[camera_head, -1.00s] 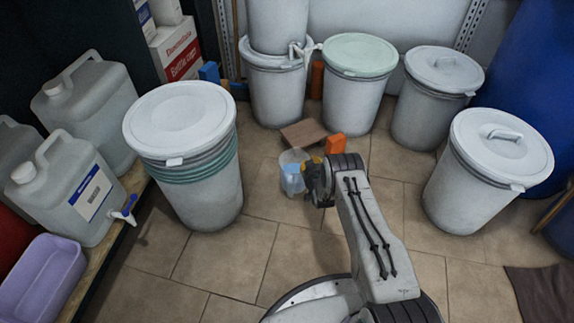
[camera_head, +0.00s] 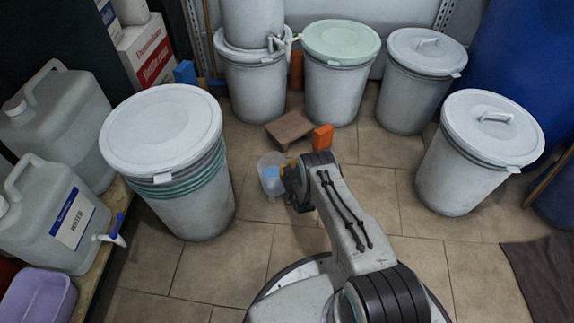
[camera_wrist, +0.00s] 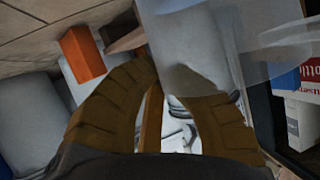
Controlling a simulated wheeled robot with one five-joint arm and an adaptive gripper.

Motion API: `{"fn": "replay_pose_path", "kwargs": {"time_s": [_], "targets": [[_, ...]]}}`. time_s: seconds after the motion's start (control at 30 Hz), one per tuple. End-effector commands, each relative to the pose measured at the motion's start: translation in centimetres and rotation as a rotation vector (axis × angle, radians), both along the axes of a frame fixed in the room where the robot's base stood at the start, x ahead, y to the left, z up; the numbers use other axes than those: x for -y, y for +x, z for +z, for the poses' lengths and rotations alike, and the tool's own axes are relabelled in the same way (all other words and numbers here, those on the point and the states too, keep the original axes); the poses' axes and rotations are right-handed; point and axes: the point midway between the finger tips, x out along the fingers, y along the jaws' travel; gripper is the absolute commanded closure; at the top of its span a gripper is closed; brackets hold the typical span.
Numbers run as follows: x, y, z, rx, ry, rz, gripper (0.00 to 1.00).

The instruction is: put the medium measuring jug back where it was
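The measuring jug (camera_head: 269,176) is a small translucent cup with some blue on it, in the middle of the head view. My gripper (camera_head: 285,172) is at its right side. In the wrist view the jug's clear wall (camera_wrist: 210,45) fills the upper middle, and the brown fingers of my gripper (camera_wrist: 165,78) close in on its near edge. The gripper looks shut on the jug, though the exact contact is partly hidden. The jug appears upright in the head view; I cannot tell its height above the floor. No other jug is visible to compare sizes.
A lidded drum (camera_head: 165,140) stands left of the jug. A brown block (camera_head: 289,130) and an orange box (camera_head: 322,138) lie behind it. More drums (camera_head: 341,75) line the back, and one (camera_head: 485,150) stands at right. Jerrycans (camera_head: 58,215) stand on a left shelf. Floor tiles between are clear.

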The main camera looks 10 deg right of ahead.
Motion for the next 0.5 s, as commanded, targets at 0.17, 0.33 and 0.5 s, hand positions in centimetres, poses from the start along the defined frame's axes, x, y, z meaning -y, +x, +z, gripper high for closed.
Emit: {"fn": "replay_pose_path", "kwargs": {"time_s": [0.17,0.33,0.5], "targets": [[0.11,-0.56,-0.68,0.009,0.0,-0.002,1.0],[0.09,-0.52,-0.63,0.009,0.0,-0.001,1.0],[0.09,-0.5,-0.84,0.009,0.0,-0.001,1.0]]}}
